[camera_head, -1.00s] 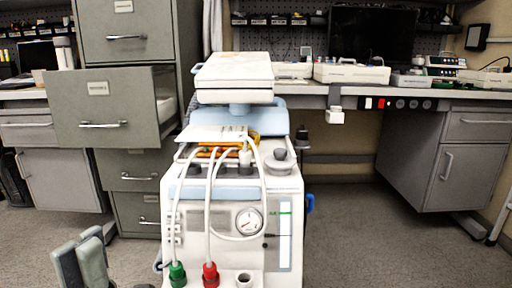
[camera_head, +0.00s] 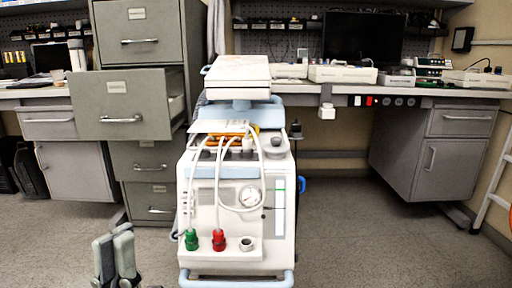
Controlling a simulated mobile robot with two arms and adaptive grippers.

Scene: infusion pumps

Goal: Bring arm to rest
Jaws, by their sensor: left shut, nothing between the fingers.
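My left gripper (camera_head: 115,240) shows at the lower left, upright above the floor. Its two grey fingers are together with nothing between them. It is to the left of the white medical machine (camera_head: 237,225) and apart from it. My right gripper is outside the view. The machine has a round gauge, a green fitting (camera_head: 191,239), a red fitting (camera_head: 219,239) and white hoses looping up to its top.
A grey filing cabinet (camera_head: 140,40) stands left of the machine with one drawer (camera_head: 121,105) pulled out. A workbench (camera_head: 440,95) with devices and a dark monitor (camera_head: 362,38) runs along the back. Floor (camera_head: 370,240) is free at the right.

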